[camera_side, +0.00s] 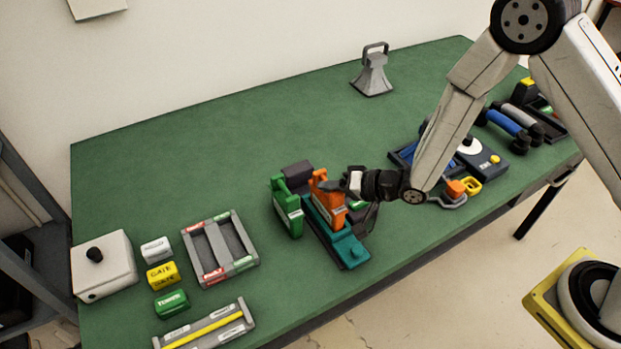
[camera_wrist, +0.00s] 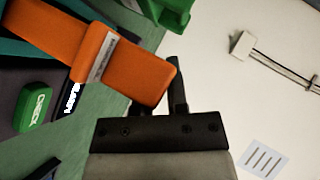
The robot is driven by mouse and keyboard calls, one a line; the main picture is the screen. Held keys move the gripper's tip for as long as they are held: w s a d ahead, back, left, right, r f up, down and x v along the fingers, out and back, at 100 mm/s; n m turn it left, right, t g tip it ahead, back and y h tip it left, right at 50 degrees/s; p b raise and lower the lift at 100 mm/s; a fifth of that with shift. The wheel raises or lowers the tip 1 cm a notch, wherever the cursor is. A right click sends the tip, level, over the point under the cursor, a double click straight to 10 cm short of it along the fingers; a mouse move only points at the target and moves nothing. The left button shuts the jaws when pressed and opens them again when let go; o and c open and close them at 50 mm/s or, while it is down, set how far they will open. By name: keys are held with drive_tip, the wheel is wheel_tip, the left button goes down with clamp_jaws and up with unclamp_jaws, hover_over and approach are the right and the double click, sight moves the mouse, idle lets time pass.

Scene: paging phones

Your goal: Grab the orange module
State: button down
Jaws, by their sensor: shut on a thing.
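The orange module (camera_side: 325,201) stands upright in the teal holder (camera_side: 350,252) near the table's front edge. My gripper (camera_side: 340,186) reaches it from the right, with its fingers at the module's upper part. In the wrist view the orange module (camera_wrist: 137,72) runs from the upper left down to my gripper (camera_wrist: 163,92), which is shut on its end. One dark finger shows beside the module; the other is mostly hidden behind it. I cannot tell whether the module is lifted from the holder.
A green module (camera_side: 287,208) stands close on the left of the orange one. A grey tray (camera_side: 220,248) and small labelled blocks (camera_side: 163,275) lie further left. A blue-grey device (camera_side: 480,160) and tools are on the right. The back middle of the green table (camera_side: 250,130) is clear.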

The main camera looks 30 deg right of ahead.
drive_tip(key=shift+r, duration=0.1)
drive_tip(key=shift+r, duration=4.95)
